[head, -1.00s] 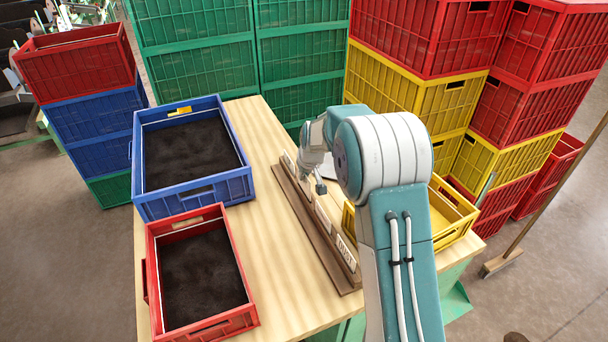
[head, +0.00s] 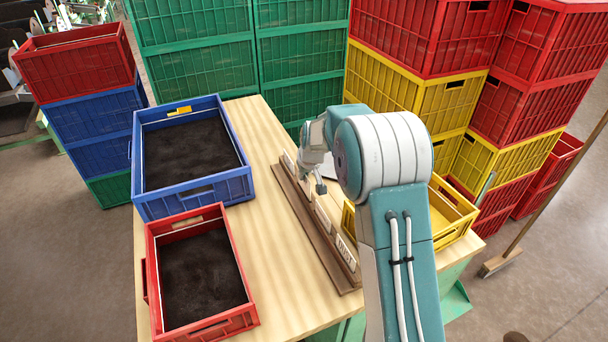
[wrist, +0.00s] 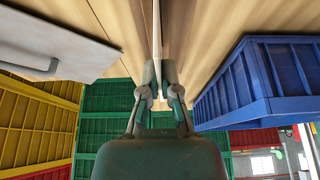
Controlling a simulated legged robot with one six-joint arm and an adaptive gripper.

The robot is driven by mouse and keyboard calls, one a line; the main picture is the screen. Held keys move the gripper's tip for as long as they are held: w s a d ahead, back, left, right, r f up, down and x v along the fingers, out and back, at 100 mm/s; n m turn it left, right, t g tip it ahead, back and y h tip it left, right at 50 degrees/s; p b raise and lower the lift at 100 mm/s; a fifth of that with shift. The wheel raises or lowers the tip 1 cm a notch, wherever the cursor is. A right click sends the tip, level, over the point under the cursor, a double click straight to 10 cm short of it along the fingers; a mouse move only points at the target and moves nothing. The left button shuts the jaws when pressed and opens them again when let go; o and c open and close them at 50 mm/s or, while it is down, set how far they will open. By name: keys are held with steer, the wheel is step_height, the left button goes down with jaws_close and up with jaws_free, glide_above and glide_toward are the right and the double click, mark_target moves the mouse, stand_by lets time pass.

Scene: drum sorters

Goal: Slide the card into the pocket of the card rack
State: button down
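The card rack (head: 334,271) is a long brown wooden strip running along the table, with white label plates along it. My gripper (head: 316,187) is over the middle-to-far part of the rack in the head view. In the wrist view my gripper (wrist: 159,85) has its two fingers close together on a thin white card (wrist: 156,62), seen edge-on. Most of the card's face is hidden by this angle. In the head view the card cannot be made out, and I cannot tell whether its edge is in a pocket.
A blue crate (head: 195,200) and a red crate (head: 205,327) with dark contents stand left of the rack. A yellow crate (head: 452,232) is at the right, partly behind my arm. A grey flat plate (wrist: 60,38) lies near the gripper. Bare table (head: 275,270) lies between rack and crates.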

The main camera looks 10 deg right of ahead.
steer(key=shift+f, duration=1.3)
stand_by(0.4)
steer(key=c, duration=0.7)
jaws_free()
steer(key=shift+r, duration=3.05)
